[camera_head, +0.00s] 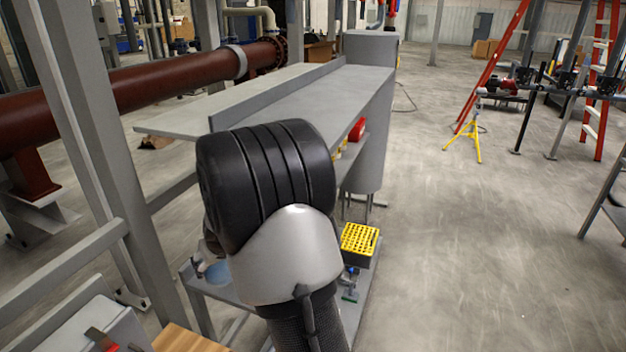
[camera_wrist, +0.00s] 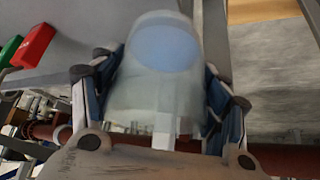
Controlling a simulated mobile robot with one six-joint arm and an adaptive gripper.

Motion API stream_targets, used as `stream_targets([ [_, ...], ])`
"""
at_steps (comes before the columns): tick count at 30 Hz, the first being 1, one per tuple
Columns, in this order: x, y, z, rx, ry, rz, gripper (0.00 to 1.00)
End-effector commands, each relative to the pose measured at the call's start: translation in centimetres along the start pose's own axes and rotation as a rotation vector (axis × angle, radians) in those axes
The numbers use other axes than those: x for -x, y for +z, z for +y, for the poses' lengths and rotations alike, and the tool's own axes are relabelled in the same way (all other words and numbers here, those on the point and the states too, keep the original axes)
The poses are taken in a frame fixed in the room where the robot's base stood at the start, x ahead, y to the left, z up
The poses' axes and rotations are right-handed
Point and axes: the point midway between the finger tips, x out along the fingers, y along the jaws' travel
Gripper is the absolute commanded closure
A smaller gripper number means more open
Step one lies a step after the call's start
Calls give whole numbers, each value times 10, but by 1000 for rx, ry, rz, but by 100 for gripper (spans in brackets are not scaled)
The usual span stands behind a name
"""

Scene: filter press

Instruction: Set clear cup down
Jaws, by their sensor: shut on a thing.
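The clear cup (camera_wrist: 162,85) fills the middle of the wrist view. It is see-through, with a pale blue round patch showing near its far end. My gripper (camera_wrist: 160,100) is shut on it, with one dark blue-grey finger on each side of the wall. In the head view my black and silver arm blocks the centre, and the gripper cannot be made out. A pale blue thing (camera_head: 216,272) shows just left of my arm, above or on a grey bench (camera_head: 225,292); I cannot tell whether it is the cup.
A yellow rack (camera_head: 359,240) on a dark base stands right of my arm on the lower bench. A long grey shelf (camera_head: 330,95) lies beyond. A red item (camera_wrist: 34,45) and a green item (camera_wrist: 10,50) show in the wrist view. Open floor (camera_head: 450,250) lies right.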

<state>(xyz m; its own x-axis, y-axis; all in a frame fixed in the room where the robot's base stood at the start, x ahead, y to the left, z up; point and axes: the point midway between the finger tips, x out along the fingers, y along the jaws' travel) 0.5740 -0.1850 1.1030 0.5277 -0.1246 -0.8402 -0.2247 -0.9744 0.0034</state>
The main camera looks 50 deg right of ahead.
Motion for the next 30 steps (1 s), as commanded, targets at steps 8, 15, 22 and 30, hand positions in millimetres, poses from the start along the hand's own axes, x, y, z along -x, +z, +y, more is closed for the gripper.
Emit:
stream_targets([
  [8, -18, -42, 92, -162, 104, -1, 56],
  [15, -45, -30, 105, -190, 120, -6, 56],
  [22, -73, -13, 105, -188, 119, -2, 56],
  [30, -98, 4, 104, -189, 118, -4, 56],
])
